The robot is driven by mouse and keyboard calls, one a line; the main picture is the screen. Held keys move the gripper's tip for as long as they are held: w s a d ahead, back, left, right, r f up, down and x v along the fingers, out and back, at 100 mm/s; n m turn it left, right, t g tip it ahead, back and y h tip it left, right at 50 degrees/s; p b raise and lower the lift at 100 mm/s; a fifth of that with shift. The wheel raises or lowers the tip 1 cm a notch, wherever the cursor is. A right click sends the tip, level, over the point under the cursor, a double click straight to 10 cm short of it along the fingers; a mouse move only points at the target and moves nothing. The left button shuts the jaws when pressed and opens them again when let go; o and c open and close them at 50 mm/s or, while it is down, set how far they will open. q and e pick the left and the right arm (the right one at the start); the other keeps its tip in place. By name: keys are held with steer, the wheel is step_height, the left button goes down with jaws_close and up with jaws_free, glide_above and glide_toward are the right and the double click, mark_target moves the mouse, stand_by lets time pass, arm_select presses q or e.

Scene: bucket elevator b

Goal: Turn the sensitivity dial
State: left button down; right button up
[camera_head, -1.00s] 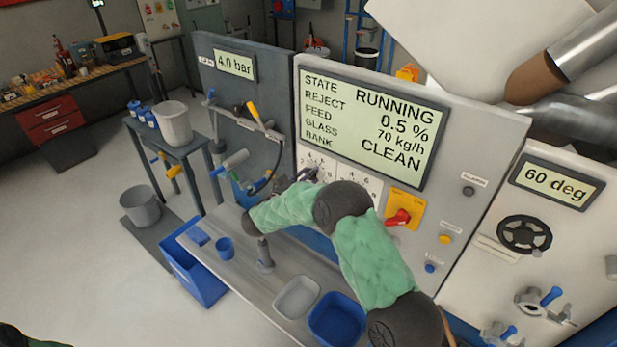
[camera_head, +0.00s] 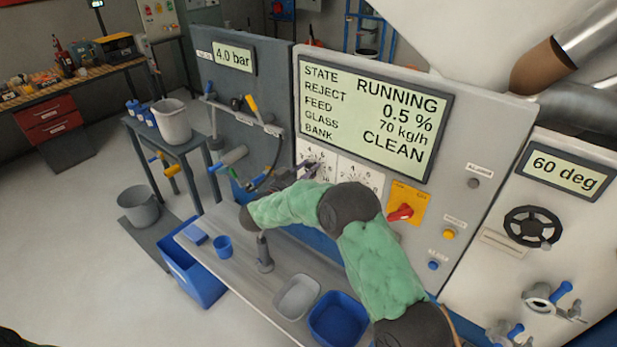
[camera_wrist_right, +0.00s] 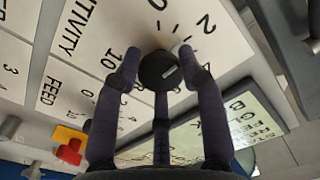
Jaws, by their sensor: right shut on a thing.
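The sensitivity dial (camera_wrist_right: 158,72) is a round black knob with a short pale mark. It sits on a white plate (camera_wrist_right: 88,28) printed with numbers and "...TIVITY" in the right wrist view. I cannot tell which number the mark points to. My right gripper (camera_wrist_right: 160,68) is shut on the knob, with dark fingers at its sides. In the head view the right gripper (camera_head: 302,174) reaches the left white dial plate (camera_head: 318,156) below the big display; the hand and arm hide much of the knob. My left gripper is not in view.
A second plate labelled FEED (camera_wrist_right: 50,95) is beside it. The display (camera_head: 375,115) reads RUNNING, 0.5 %, 70 kg/h, CLEAN. A red switch on yellow (camera_head: 403,211) is to the right. Below are a bench with a grey tray (camera_head: 297,297) and a blue tray (camera_head: 338,318).

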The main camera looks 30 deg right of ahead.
steer(key=shift+a+f+m+b, duration=0.1)
steer(key=shift+f+m+b, duration=0.05)
steer(key=shift+m+b, duration=1)
steer(key=shift+f+m+b, duration=0.15)
steer(key=shift+m+b, duration=0.9)
steer(key=shift+b, duration=0.2)
steer(key=o, duration=0.9)
steer(key=shift+o, duration=1.2)
steer(key=shift+w, duration=0.1)
steer(key=shift+r, duration=0.15)
steer(key=v, duration=1.2)
